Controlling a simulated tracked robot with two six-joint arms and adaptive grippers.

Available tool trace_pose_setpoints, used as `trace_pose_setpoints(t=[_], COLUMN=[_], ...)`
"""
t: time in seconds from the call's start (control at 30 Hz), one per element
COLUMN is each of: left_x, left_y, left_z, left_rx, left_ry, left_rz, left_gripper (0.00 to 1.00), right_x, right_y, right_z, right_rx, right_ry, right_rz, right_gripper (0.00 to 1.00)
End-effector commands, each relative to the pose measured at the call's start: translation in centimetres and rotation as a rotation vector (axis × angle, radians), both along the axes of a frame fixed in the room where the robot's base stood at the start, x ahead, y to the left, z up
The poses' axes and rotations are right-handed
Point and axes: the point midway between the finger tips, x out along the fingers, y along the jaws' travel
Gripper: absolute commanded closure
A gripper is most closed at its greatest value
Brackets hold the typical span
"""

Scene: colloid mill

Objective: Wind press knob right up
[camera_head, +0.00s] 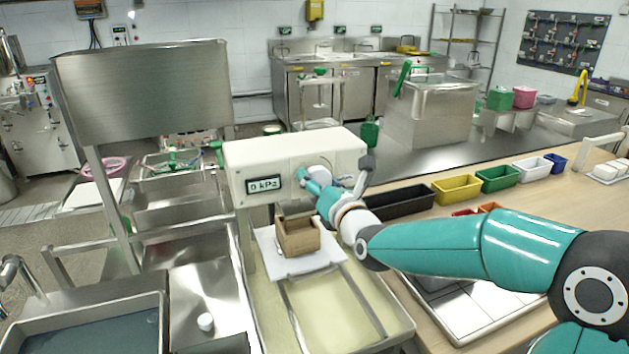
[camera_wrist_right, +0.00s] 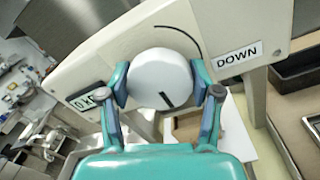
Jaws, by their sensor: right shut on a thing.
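The press (camera_head: 330,146) is a cream-coloured housing on legs, with a display (camera_head: 264,184) reading 0 kPa. In the right wrist view its knob (camera_wrist_right: 160,70) is a round white disc with a short black pointer line near its lower edge in the picture. A DOWN label (camera_wrist_right: 237,54) and a curved black line are on the panel around the knob. My right gripper (camera_head: 310,180) is at the press front, its two fingers on opposite sides of the knob, shut on it. It also shows in the right wrist view (camera_wrist_right: 161,87). My left gripper is out of view.
Under the press a wooden box (camera_head: 289,244) stands on a white sheet (camera_head: 268,262). A row of coloured bins, including a yellow bin (camera_head: 457,188), stands on the bench at the right. A steel sink (camera_head: 90,325) is at lower left.

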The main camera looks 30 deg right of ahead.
Motion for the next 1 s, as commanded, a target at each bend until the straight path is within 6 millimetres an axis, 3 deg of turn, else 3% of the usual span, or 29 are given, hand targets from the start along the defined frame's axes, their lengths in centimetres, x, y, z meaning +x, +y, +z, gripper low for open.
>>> trace_pose_setpoints(t=[0.03,0.3,0.33,0.47,0.83,1.0], left_x=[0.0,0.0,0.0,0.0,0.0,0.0], left_y=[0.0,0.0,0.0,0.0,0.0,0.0], left_z=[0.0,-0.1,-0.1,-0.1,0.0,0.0], left_rx=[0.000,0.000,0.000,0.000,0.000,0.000], left_ry=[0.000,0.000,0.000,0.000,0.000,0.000], left_rz=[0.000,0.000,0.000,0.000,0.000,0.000], left_gripper=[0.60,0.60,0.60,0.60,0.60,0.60], right_x=[0.0,0.0,0.0,0.0,-0.2,-1.6], right_y=[0.3,0.3,0.3,0.3,0.1,0.3], right_z=[-0.9,-0.9,-0.9,-0.7,-0.3,-0.2], right_rx=[0.001,0.001,0.001,0.001,0.000,0.000], right_ry=[0.021,0.022,0.022,0.017,0.008,0.007], right_rz=[0.009,0.008,0.008,0.006,0.003,0.001], right_gripper=[0.72,0.72,0.34,0.12,0.11,0.11])
